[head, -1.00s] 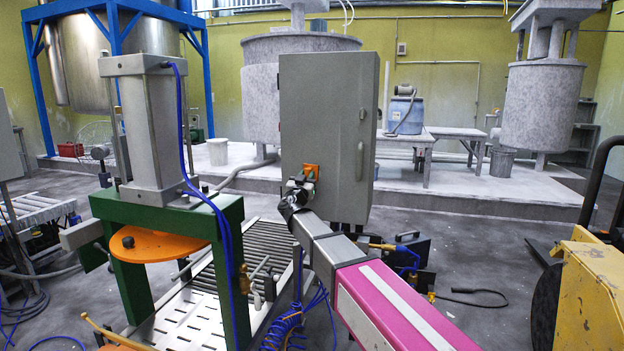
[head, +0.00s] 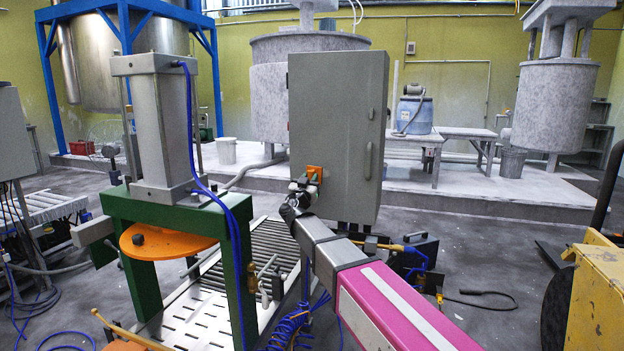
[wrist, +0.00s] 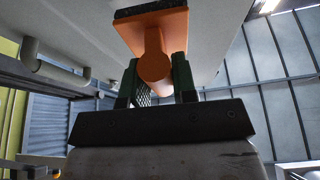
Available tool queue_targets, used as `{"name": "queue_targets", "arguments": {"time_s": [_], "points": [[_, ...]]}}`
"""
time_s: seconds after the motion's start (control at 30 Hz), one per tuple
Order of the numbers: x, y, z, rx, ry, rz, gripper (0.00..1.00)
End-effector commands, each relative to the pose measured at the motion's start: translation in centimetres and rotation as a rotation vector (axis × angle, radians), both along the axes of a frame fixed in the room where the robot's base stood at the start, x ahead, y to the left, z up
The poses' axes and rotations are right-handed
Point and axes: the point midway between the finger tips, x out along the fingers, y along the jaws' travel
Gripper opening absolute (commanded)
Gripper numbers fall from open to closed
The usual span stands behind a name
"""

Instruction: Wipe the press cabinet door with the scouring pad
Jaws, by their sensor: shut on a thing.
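The press cabinet is a grey upright box, and its door (head: 338,110) faces me in the head view with a bar handle (head: 368,160) near its right edge. In the wrist view the door's grey surface (wrist: 85,30) spans the top. My gripper (head: 307,185) is at the door's lower left part. It is shut on the orange handle of the scouring pad (head: 315,172). In the wrist view the orange handle (wrist: 154,60) sits between the green fingers, with the dark pad (wrist: 150,9) at the door surface. I cannot tell whether it touches.
A press with a green frame (head: 170,205) and orange disc stands left of the cabinet. A roller conveyor (head: 275,245) runs below, with blue hoses nearby. A yellow machine (head: 598,290) stands at the right.

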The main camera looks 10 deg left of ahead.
Motion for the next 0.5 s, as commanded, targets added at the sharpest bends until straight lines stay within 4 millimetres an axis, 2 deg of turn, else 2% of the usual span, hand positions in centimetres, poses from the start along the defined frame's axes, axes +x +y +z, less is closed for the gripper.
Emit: {"name": "queue_targets", "arguments": {"time_s": [0.2,0.5], "points": [[-1.8,0.1,0.0,0.001,0.0,0.001,0.0],[-1.9,0.1,0.0,0.001,0.0,0.0,0.0]]}}
